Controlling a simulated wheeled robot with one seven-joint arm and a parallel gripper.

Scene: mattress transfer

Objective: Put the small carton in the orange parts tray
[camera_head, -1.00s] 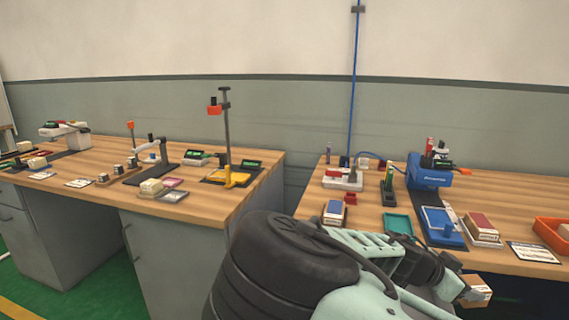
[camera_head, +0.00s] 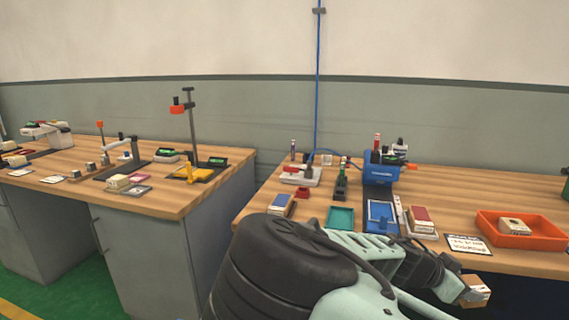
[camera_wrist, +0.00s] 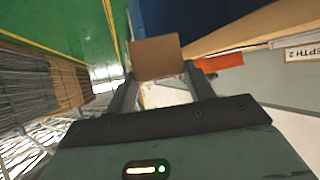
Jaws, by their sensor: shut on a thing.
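The small brown carton (camera_head: 476,291) is held at the end of my arm, in front of the right table's front edge. My gripper (camera_wrist: 158,74) is shut on it, and the carton (camera_wrist: 156,56) sits between the fingers in the wrist view. The orange parts tray (camera_head: 540,243) stands on the right part of the table, up and to the right of the carton. A small pale box (camera_head: 514,226) lies in the tray. An orange patch (camera_wrist: 220,61), perhaps the tray, shows right of the carton in the wrist view.
A white label card (camera_head: 467,244) lies left of the tray. A red-topped box (camera_head: 421,220), a blue tray (camera_head: 381,216), a teal tray (camera_head: 341,218) and a blue device (camera_head: 381,168) stand farther left. A gap separates the left table (camera_head: 150,200) from this one.

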